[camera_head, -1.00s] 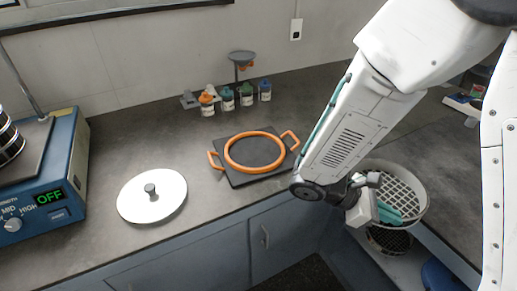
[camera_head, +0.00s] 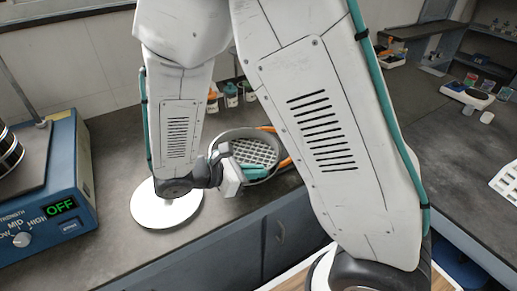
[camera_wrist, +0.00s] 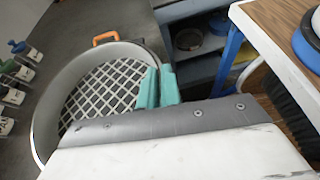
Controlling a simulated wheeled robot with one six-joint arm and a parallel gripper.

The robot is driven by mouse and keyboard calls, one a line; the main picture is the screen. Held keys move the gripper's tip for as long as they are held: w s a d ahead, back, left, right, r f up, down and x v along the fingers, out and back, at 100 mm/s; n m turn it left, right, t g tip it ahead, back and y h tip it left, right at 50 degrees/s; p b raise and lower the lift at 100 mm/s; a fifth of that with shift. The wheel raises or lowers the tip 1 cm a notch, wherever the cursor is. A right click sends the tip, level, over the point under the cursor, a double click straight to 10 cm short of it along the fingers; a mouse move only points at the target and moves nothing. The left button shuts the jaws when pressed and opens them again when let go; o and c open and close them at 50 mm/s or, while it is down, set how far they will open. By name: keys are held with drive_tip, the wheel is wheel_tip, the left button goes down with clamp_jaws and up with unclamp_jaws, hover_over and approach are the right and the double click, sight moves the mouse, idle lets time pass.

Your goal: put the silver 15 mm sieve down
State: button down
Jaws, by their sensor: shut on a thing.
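The silver 15 mm sieve (camera_head: 249,146) is a round metal ring with a coarse square mesh. My gripper (camera_head: 255,167), with teal fingers, is shut on its near rim. In the wrist view the sieve (camera_wrist: 103,92) fills the left side, and the teal fingers (camera_wrist: 157,87) clamp its rim. The sieve is over the dark mat with the orange ring (camera_head: 285,162), whose edge shows behind it on the right. I cannot tell whether the sieve touches the ring or hangs above it.
The white round lid (camera_head: 165,212) lies on the counter at left, partly behind my wrist. The blue shaker (camera_head: 50,215) reads OFF. Several small bottles (camera_head: 231,95) stand behind the sieve. A wooden-topped table (camera_wrist: 275,30) is in the wrist view.

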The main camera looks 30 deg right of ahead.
sight(275, 152)
drive_tip(key=w+d, duration=0.2)
drive_tip(key=d, duration=0.2)
drive_tip(key=w+d+f, duration=0.1)
drive_tip(key=w+d, duration=0.4)
drive_tip(key=d, duration=0.2)
drive_tip(key=shift+w+d+f, duration=0.15)
drive_tip(key=shift+d, duration=0.2)
wheel_tip(275, 152, down, 4)
drive_tip(key=shift+r, duration=0.2)
drive_tip(key=c, duration=1.6)
unclamp_jaws()
